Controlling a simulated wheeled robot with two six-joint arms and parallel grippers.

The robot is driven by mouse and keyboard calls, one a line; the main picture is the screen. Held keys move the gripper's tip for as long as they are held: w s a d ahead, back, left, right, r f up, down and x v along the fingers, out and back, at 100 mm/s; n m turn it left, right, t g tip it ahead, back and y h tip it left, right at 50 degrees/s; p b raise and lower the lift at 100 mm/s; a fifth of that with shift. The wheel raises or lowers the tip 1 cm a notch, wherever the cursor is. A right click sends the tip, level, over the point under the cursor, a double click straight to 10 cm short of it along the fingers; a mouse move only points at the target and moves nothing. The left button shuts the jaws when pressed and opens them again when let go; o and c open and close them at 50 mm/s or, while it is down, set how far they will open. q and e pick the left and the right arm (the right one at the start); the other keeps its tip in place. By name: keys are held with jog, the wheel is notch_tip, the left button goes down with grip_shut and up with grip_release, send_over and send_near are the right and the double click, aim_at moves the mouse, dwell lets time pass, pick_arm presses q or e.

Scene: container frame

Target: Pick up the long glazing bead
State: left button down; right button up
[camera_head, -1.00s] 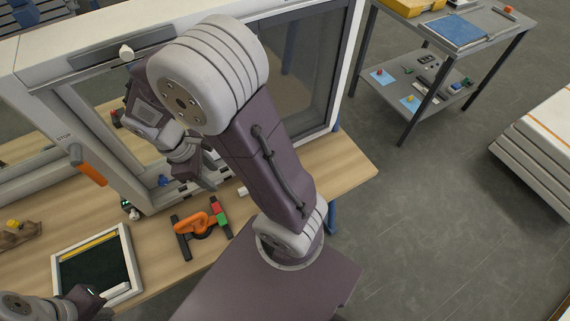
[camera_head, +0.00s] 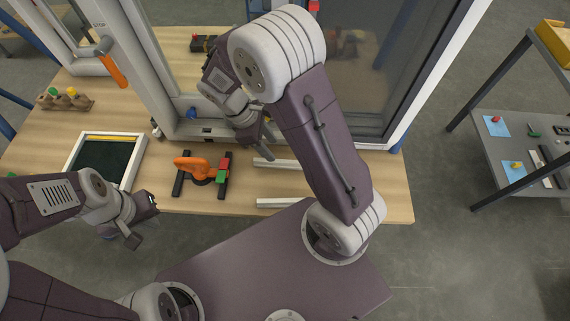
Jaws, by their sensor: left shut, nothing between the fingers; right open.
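Two pale bead-like strips lie on the wooden bench right of the orange tool. The upper strip (camera_head: 276,163) and the lower strip (camera_head: 278,203) both run toward my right arm, which may hide their right ends, so I cannot tell which is the long glazing bead. My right gripper (camera_head: 256,142) is open, just above and left of the upper strip in the picture, in front of the window frame. Its fingers are partly hidden by its own arm. My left gripper (camera_head: 146,220) is shut and empty at the bench's front edge, below the dark-lined tray.
An orange-handled tool (camera_head: 193,167) lies on the bench (camera_head: 190,205) beside a red and green block (camera_head: 223,170). A white-rimmed tray (camera_head: 135,163) is at left. The upright window frame (camera_head: 172,100) blocks the back. A metal shelf (camera_head: 490,150) stands at right.

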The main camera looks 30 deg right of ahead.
aim_at(283, 161)
jog(key=x, duration=0.3)
jog(key=shift+s+d+r, duration=0.15)
jog(key=shift+s+d, duration=0.05)
jog(key=shift+d, duration=0.1)
jog(key=shift+f, duration=0.3)
jog(key=x, duration=0.2)
jog(key=b+x, duration=0.1)
jog(key=x, duration=0.1)
jog(key=shift+s+a+f, duration=0.1)
jog(key=shift+s, duration=0.25)
jog(key=shift+f, duration=0.35)
grip_shut()
